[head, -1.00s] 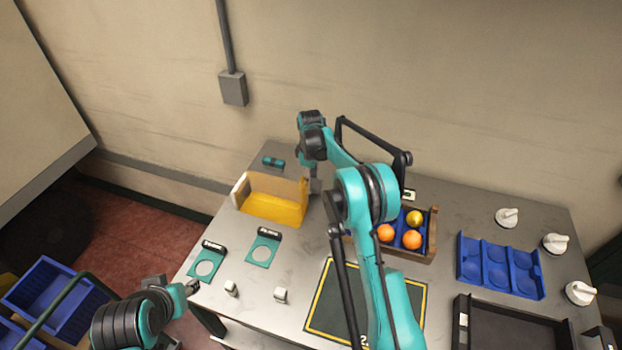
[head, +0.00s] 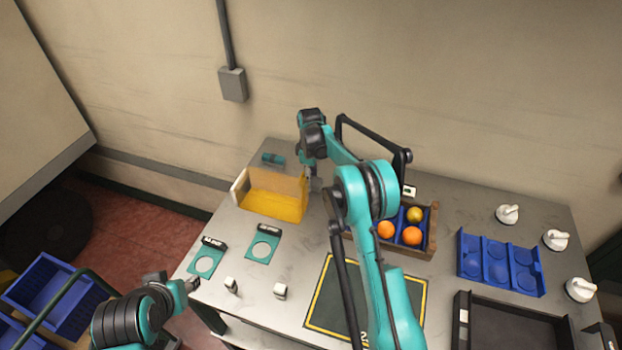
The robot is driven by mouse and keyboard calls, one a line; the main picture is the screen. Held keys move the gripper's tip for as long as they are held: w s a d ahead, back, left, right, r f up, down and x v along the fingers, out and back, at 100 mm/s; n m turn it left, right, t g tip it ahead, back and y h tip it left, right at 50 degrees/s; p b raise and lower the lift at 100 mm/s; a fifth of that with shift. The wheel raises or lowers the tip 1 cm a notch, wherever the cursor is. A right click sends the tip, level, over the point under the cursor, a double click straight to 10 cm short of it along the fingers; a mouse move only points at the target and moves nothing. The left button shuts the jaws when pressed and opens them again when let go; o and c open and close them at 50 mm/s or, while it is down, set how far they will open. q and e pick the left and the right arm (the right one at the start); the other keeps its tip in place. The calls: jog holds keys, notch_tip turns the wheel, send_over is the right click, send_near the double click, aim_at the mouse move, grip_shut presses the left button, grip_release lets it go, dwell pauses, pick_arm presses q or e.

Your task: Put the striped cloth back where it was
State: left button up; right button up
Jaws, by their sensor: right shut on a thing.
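I cannot clearly make out a striped cloth in the head view. A small teal roll with dark bands (head: 273,158) lies at the table's back left, and I cannot tell whether it is cloth. My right gripper (head: 314,184) is at the right end of a box with a yellow front (head: 272,206). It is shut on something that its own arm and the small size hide. My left gripper (head: 192,285) is at the table's front left edge, apart from the roll, and its jaws are too small to read.
A wooden crate (head: 432,236) with oranges and a yellowish fruit stands right of my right arm. A blue tray (head: 500,266), white knobs and a black tray (head: 512,330) are farther right. Two teal cards (head: 265,244) and small white blocks lie at left. A dark mat (head: 338,300) lies in front.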

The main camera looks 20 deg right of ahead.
jog(key=shift+f+b, duration=0.35)
jog(key=shift+f, duration=0.2)
jog(key=o, duration=1.6)
jog(key=shift+o, duration=0.2)
jog(key=shift+r, duration=0.15)
jog(key=shift+r+p, duration=2.2)
jog(key=shift+r, duration=1.7)
